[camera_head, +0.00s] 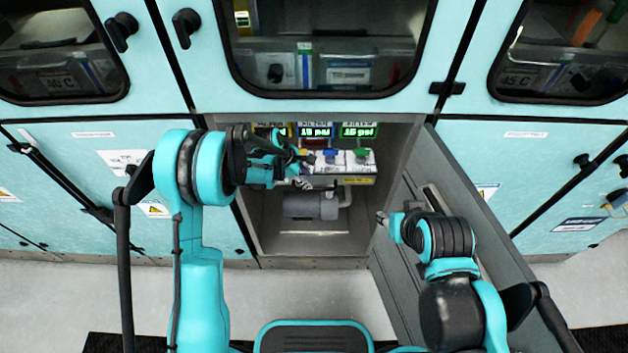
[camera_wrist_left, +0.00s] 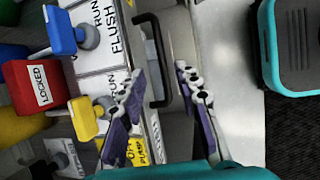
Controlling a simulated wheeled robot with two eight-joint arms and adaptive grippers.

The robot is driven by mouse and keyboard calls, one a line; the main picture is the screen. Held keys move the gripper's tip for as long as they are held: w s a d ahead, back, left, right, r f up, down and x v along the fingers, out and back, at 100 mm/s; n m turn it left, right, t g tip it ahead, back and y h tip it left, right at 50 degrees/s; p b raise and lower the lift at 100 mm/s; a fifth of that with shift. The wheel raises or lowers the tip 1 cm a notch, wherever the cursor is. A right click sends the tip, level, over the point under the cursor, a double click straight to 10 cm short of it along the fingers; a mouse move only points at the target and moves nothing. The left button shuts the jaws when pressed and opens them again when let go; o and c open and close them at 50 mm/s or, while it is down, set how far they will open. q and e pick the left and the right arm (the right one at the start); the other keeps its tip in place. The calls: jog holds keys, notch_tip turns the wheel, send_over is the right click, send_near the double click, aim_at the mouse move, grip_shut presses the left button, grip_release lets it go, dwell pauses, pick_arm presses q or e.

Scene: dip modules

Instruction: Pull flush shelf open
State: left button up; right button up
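The flush shelf (camera_head: 357,180) sits inside the open cabinet, with a row of coloured valves on top. In the left wrist view its panel (camera_wrist_left: 112,42) reads "FLUSH" and "RUN", and a black bar handle (camera_wrist_left: 157,60) stands on its front edge. My left gripper (camera_head: 304,168) is at the shelf front. In the left wrist view my left gripper (camera_wrist_left: 160,80) is open, its fingers spread on either side of the handle's line; contact is not visible. My right gripper (camera_head: 387,219) is by the open cabinet door; its fingers are too small to judge.
A grey pump (camera_head: 312,205) lies below the shelf in the cabinet. The open grey door (camera_head: 455,190) stands on the right, beside my right arm. Blue (camera_wrist_left: 63,30), yellow (camera_wrist_left: 85,118) and red "LOCKED" (camera_wrist_left: 36,87) valve parts lie close left of my left fingers.

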pick_arm(q)
jog(key=b+x, duration=0.2)
jog(key=x, duration=0.5)
jog(key=shift+s, duration=0.15)
grip_shut()
